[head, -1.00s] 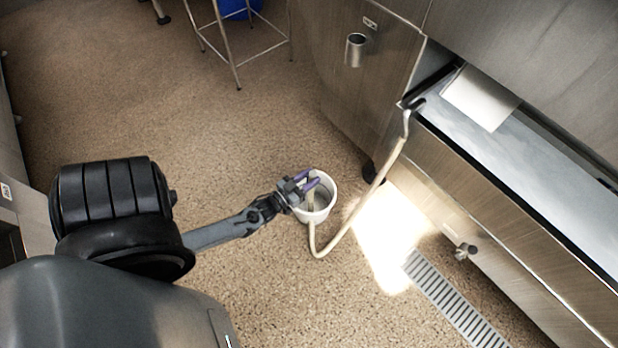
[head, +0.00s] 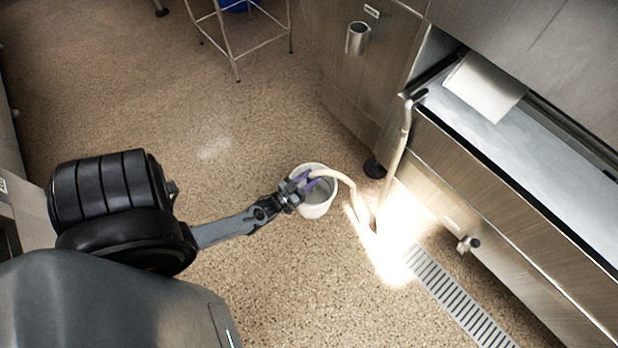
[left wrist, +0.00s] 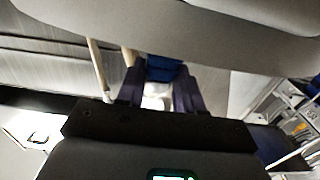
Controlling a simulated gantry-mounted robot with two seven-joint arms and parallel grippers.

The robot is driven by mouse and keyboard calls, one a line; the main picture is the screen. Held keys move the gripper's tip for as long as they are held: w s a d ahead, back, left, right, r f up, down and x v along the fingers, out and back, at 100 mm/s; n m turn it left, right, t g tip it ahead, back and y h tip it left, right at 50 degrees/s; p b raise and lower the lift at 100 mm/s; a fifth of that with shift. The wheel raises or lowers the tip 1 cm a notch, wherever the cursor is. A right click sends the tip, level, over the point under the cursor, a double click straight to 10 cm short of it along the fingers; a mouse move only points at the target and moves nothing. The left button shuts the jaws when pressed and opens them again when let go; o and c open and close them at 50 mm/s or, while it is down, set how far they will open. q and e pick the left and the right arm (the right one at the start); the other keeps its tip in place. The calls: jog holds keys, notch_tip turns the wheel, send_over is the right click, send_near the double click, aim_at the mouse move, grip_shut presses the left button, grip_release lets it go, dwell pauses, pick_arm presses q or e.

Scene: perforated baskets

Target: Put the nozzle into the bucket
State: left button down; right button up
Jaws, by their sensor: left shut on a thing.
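The white bucket (head: 318,207) stands on the floor in the middle of the head view. My left gripper (head: 307,187), with purple fingers, is over the bucket's left part and shut on the nozzle end of a cream hose. The nozzle is mostly hidden by the fingers, so I cannot tell how deep it sits. The hose (head: 347,178) runs from the fingers over the bucket's right rim, down to the floor, and up to the counter. In the left wrist view, a blue part (left wrist: 164,68) and a pale part show between the fingers. My right gripper is out of view.
A steel counter (head: 520,210) with a basin runs along the right. A floor drain grate (head: 455,295) and a valve (head: 467,243) are at lower right. A metal stand (head: 238,45) is at the top. Floor left of the bucket is clear.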

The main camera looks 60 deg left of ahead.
pick_arm(q)
jog(key=c, duration=0.6)
grip_release()
jog(key=shift+c, duration=0.2)
